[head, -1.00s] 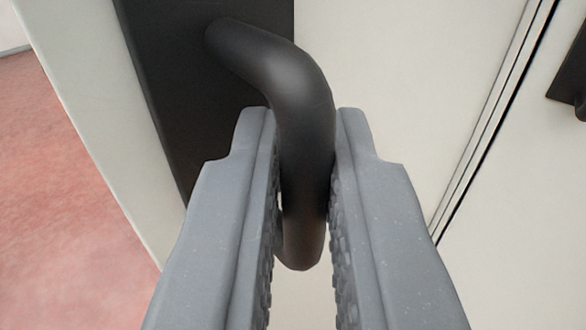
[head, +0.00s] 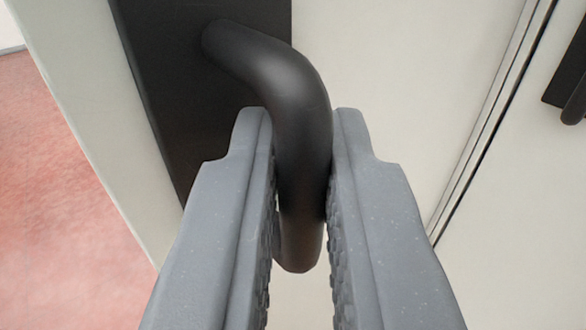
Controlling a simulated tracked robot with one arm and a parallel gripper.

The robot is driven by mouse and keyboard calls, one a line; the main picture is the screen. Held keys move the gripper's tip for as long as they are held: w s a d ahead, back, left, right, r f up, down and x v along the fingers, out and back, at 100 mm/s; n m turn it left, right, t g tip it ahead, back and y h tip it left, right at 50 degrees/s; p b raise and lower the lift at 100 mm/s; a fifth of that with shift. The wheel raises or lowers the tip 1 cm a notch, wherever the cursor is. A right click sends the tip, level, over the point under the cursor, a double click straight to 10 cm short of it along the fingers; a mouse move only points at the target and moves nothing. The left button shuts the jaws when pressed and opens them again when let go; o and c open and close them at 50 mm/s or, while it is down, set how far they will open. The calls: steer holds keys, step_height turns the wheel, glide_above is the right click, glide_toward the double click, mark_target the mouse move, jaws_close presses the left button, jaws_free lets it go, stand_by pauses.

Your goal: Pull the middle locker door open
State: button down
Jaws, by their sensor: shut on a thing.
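A black bent bar handle (head: 285,90) stands out from a dark mounting plate (head: 165,60) on a pale locker door (head: 385,70). My gripper (head: 302,140) is shut on the handle, with a grey finger on each side of the bar. The handle's lower end shows between the fingers. The door's left edge stands out over the reddish floor, so the door looks at least partly swung out. From this close view I cannot tell which locker door this is.
To the right, past a dark seam (head: 490,130), is another pale panel (head: 520,220) with a dark handle (head: 572,90) at the right edge. Reddish floor (head: 55,200) lies open at the left.

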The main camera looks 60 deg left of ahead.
steer(key=shift+w+d+r, duration=0.1)
steer(key=shift+w+r, duration=0.05)
steer(key=shift+r, duration=0.2)
steer(key=c, duration=1.6)
jaws_free()
steer(key=shift+f, duration=0.25)
steer(key=v, duration=1.3)
steer(key=shift+s+d+f, duration=0.1)
steer(key=shift+s+d, duration=0.15)
